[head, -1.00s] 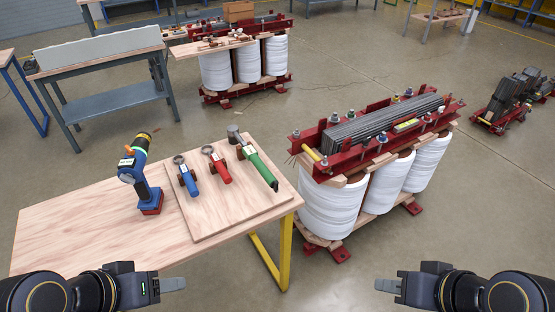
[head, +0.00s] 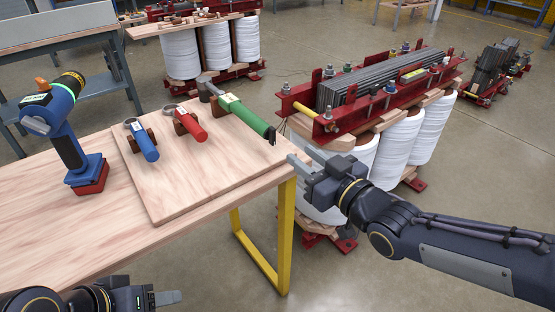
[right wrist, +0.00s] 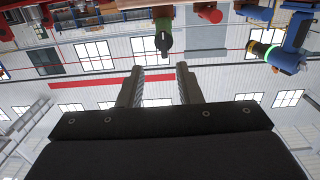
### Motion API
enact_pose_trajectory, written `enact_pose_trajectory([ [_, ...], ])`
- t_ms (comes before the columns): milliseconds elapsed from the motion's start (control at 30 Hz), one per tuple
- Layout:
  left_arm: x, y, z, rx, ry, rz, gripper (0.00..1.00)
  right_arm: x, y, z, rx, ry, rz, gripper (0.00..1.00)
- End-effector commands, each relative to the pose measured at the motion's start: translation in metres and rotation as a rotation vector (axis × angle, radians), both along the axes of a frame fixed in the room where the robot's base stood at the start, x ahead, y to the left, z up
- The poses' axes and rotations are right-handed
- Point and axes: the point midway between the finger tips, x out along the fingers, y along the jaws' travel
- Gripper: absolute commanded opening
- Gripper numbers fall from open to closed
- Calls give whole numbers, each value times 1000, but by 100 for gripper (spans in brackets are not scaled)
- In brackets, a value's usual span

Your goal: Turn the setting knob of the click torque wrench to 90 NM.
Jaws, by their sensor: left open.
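The green-handled wrench (head: 240,112) lies on the wooden board with its grey head away from me and a dark knob (head: 270,134) at its near right end. My right gripper (head: 299,154) is open and empty just right of that knob, apart from it. In the right wrist view, the knob end of the green wrench (right wrist: 163,40) shows beyond and roughly between the two spread fingers (right wrist: 158,82). My left gripper (head: 168,297) is open and empty at the bottom left, in front of the table. The marks of any scale are too small to read.
A red wrench (head: 190,126) and a blue wrench (head: 145,142) lie on the same board (head: 200,190). A blue cordless tool (head: 65,130) stands on the table (head: 90,235) at left. A transformer core with white coils (head: 400,150) stands close behind my right gripper.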

Motion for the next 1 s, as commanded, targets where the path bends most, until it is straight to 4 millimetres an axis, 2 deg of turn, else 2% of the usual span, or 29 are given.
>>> enact_pose_trajectory([
  [33,0,0,-6,0,-1,0,54,1,5,-5,7,-13,14,32],
  [167,0,0,-8,0,-1,0,54,7,12,-2,14,-26,24,32],
  [600,0,0,-18,0,-1,0,54,58,48,-2,12,-22,20,32],
  [967,0,0,-19,0,-1,0,54,63,52,-1,12,-23,19,32],
  [1000,0,0,-19,0,0,0,54,63,52,-1,12,-23,19,28],
])
